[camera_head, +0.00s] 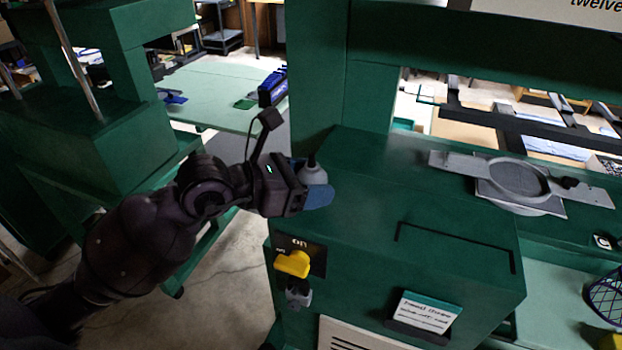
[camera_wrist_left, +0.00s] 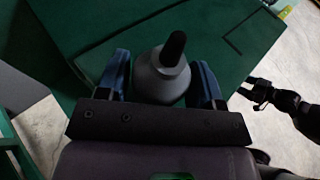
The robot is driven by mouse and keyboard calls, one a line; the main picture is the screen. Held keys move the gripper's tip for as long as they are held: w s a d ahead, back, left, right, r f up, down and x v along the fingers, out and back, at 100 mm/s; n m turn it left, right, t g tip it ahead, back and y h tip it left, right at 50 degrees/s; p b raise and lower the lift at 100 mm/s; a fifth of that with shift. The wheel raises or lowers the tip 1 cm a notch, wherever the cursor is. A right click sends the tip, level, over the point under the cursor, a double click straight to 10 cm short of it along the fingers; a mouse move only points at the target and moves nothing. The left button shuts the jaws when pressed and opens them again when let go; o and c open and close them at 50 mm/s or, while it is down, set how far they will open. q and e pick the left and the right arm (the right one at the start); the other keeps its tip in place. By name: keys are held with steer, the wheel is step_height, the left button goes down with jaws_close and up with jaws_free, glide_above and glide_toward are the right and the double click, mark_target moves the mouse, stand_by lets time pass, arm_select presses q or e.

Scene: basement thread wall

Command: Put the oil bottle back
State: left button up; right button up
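The oil bottle (camera_head: 313,173) is grey with a rounded body and a dark nozzle. It is upright at the left edge of the green machine's top. In the left wrist view the bottle (camera_wrist_left: 162,78) sits between the two blue fingers, filling the gap. My left gripper (camera_head: 316,194) appears shut on its body; the near finger covers its lower part in the head view, so its base is hidden. My right gripper (camera_wrist_left: 250,92) is at the right of the left wrist view, empty, its fingers seemingly apart.
The green machine (camera_head: 370,240) has a yellow switch (camera_head: 293,264) on its front and a card (camera_head: 425,312) in a holder. A black outline (camera_head: 455,245) marks bare space on its top. A grey round-framed fixture (camera_head: 520,180) lies to the right. Another green machine stands left.

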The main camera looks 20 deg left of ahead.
arm_select(q)
steer(key=shift+o, duration=1.2)
